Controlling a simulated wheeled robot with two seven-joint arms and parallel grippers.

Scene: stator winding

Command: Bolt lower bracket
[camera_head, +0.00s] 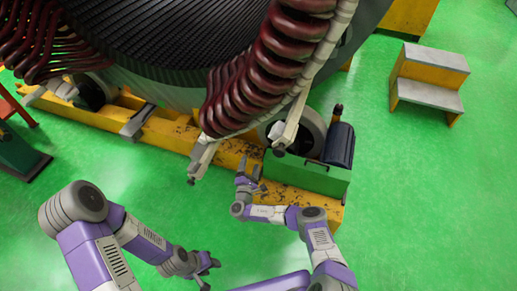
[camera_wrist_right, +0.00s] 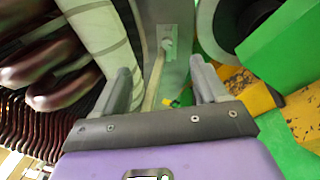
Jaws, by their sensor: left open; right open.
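A large stator stands at the top of the head view, with dark red coils (camera_head: 257,88) curving along its end. Two pale brackets stick out from the lower coils, a left bracket (camera_head: 202,155) and a right bracket (camera_head: 292,122). My right gripper (camera_head: 248,169) is open and empty, below and between these bracket ends. In the right wrist view my right gripper (camera_wrist_right: 160,80) has its fingers spread, with a pale grey plate (camera_wrist_right: 170,75) beyond them. My left gripper (camera_head: 206,266) is open and empty, low in the head view.
A yellow base beam (camera_head: 165,135) runs under the stator. A green block (camera_head: 310,175) with a dark motor (camera_head: 339,144) and a roller (camera_head: 312,132) stands right of my right gripper. Yellow-grey steps (camera_head: 430,80) stand at upper right.

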